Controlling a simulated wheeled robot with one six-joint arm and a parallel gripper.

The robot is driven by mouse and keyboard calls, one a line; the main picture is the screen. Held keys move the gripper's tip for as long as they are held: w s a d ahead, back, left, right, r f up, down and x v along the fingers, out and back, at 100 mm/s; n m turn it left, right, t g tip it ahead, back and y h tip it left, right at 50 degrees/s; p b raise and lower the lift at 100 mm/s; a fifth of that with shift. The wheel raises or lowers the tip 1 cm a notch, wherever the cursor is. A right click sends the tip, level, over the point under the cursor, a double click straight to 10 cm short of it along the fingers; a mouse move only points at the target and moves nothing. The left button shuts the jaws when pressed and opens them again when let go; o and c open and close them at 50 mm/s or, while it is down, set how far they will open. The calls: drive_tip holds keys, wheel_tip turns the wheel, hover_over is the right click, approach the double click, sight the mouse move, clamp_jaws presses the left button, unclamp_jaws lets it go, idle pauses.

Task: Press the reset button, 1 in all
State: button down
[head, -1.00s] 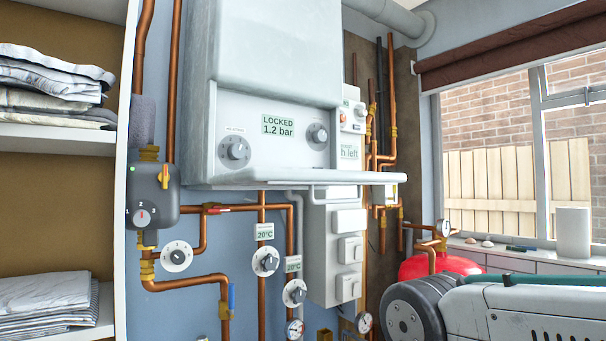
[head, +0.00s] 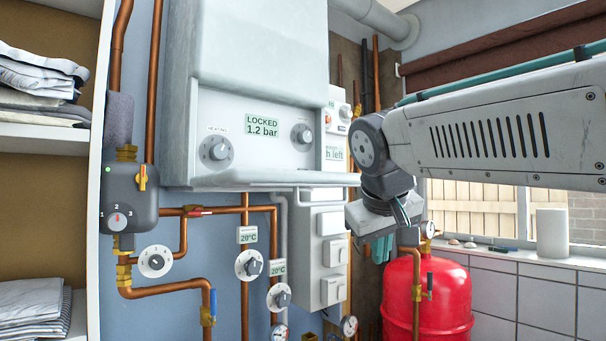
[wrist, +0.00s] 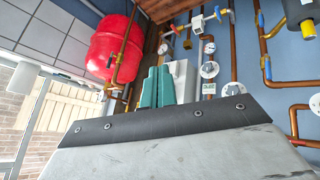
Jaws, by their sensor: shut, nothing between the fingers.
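The white boiler (head: 255,85) hangs on the blue wall, and its display (head: 263,125) reads "LOCKED 1.2 bar". A dial (head: 215,150) and a second knob (head: 302,134) flank the display. No button labelled reset is legible. A small panel (head: 338,125) with a reddish round spot stands right of the boiler; I cannot tell whether that is a button. My gripper (head: 381,250) is right of the boiler and below its lower ledge, apart from it. Its teal fingers also show in the wrist view (wrist: 157,76), close together and empty.
A red vessel (head: 428,300) stands below and right of my gripper. Copper pipes (head: 245,290) with valves and dials run below the boiler. A white switch box (head: 322,255) is left of my gripper. Shelves with folded linen (head: 35,85) are at far left.

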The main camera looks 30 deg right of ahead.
drive_tip(key=w+d+r+m+t+h, duration=0.15)
drive_tip(key=d+r, duration=0.25)
drive_tip(key=r, duration=0.4)
drive_tip(key=w+d+r+t+h, duration=0.1)
drive_tip(key=w+d+r+h, duration=0.2)
drive_tip(key=r, duration=0.5)
drive_tip(key=w+a+y, duration=0.1)
drive_tip(key=w, duration=0.3)
drive_tip(key=w+a+t+y, duration=0.1)
drive_tip(key=w+y, duration=0.1)
drive_tip(key=w, duration=0.2)
drive_tip(key=w+a+y, duration=0.1)
drive_tip(key=w+y, duration=0.1)
drive_tip(key=w, duration=0.2)
drive_tip(key=shift+w+a+f+t, duration=0.2)
drive_tip(key=shift+a+t, duration=0.05)
drive_tip(key=shift+t, duration=0.1)
drive_tip(key=shift+w+a+y, duration=0.2)
drive_tip(key=shift+w+y, duration=0.05)
drive_tip(key=shift+w, duration=0.25)
drive_tip(key=shift+w+a, duration=0.3)
drive_tip(key=shift+w, duration=1.15)
drive_tip(key=shift+w+a, duration=0.25)
drive_tip(key=shift+w, duration=1.15)
drive_tip(key=shift+w+a, duration=0.3)
drive_tip(key=shift+w, duration=1.15)
drive_tip(key=shift+w, duration=0.15)
drive_tip(key=shift+w, duration=0.25)
